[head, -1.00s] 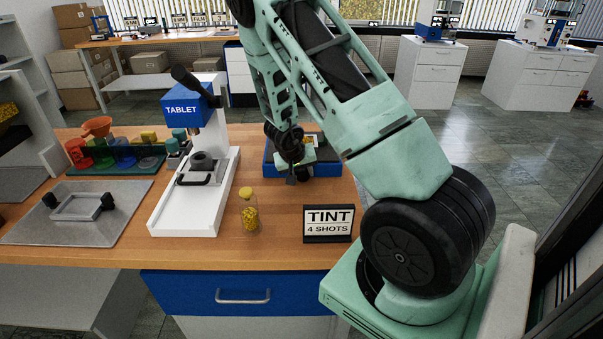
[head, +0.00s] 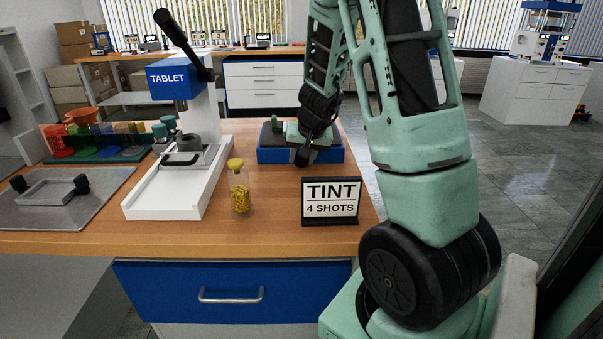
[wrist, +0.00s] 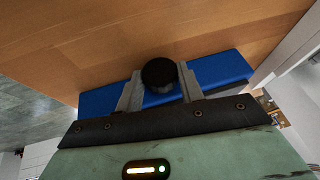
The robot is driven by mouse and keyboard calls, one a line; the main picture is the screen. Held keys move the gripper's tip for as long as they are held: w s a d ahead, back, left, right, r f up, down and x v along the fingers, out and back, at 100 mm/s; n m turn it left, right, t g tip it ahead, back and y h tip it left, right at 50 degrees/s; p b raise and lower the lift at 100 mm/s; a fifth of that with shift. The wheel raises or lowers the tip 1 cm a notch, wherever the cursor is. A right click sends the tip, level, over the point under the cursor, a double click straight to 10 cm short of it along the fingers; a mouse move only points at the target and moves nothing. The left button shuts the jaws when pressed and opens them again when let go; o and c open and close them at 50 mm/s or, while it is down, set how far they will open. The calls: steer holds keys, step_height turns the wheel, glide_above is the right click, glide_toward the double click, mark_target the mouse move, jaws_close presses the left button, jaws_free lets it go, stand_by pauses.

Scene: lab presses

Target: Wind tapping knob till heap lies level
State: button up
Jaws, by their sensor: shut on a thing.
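The round black tapping knob (wrist: 159,73) is between the two grey fingers of my gripper (wrist: 160,82) in the wrist view, and the gripper is shut on it. Behind the fingers is the blue base (wrist: 218,72) of the tapping device. In the head view the blue base (head: 330,154) stands on the bench, with my gripper (head: 304,146) over its front middle. My arm and gripper cover much of the device. The heap cannot be made out in either view.
The TINT sign (head: 330,202) stands just in front of the blue base. A yellow-capped bottle of yellow grains (head: 240,190) and the TABLET press (head: 176,80) stand to the left. A grey mat (head: 100,205) lies at far left. Bench wood between bottle and base is clear.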

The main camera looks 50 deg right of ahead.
steer(key=shift+t+y+b, duration=0.4)
steer(key=shift+b, duration=1.2)
steer(key=o, duration=0.7)
steer(key=p+v, duration=0.6)
steer(key=v, duration=1.1)
steer(key=shift+s, duration=0.2)
steer(key=shift+o, duration=0.3)
steer(key=shift+r, duration=0.1)
